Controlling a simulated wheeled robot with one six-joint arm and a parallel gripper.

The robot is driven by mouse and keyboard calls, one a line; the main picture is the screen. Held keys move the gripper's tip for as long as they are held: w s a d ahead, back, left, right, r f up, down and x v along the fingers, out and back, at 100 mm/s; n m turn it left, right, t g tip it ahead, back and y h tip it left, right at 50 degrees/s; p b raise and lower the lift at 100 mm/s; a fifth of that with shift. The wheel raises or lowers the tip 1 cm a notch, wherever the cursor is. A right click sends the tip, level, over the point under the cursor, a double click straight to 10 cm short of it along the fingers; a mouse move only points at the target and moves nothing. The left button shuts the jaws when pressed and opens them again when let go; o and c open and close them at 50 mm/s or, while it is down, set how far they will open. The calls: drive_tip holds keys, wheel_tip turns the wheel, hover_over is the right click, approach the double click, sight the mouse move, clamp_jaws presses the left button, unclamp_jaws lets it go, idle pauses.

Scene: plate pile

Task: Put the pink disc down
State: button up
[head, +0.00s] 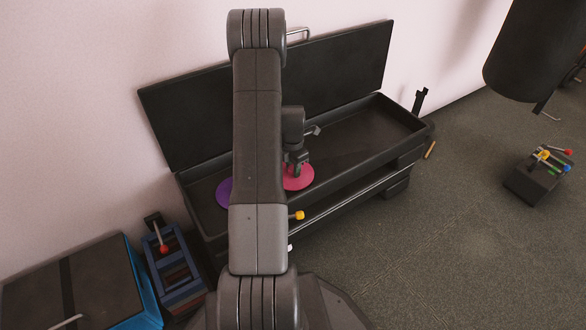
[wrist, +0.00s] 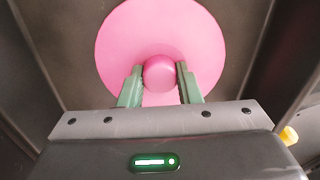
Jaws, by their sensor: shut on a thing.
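The pink disc (head: 299,178) is at the open black box (head: 360,135) in the head view, partly hidden by my gripper. In the wrist view the pink disc (wrist: 125,50) is a round plate with a raised knob (wrist: 160,73) at its middle. My gripper (wrist: 158,82) is shut on that knob, with one green finger on each side. My gripper also shows in the head view (head: 297,170), above the disc. I cannot tell whether the disc touches the box floor.
A purple disc (head: 224,193) lies in the left part of the box, partly hidden by my arm. The lid (head: 340,62) stands open against the wall. The box's right part is empty. A yellow knob (head: 299,215) sticks out at the front. A blue rack (head: 172,265) stands at left.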

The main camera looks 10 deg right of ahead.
drive_tip(key=shift+f, duration=0.1)
drive_tip(key=o, duration=1)
wheel_tip(320, 180, up, 12)
drive_tip(key=p, duration=0.5)
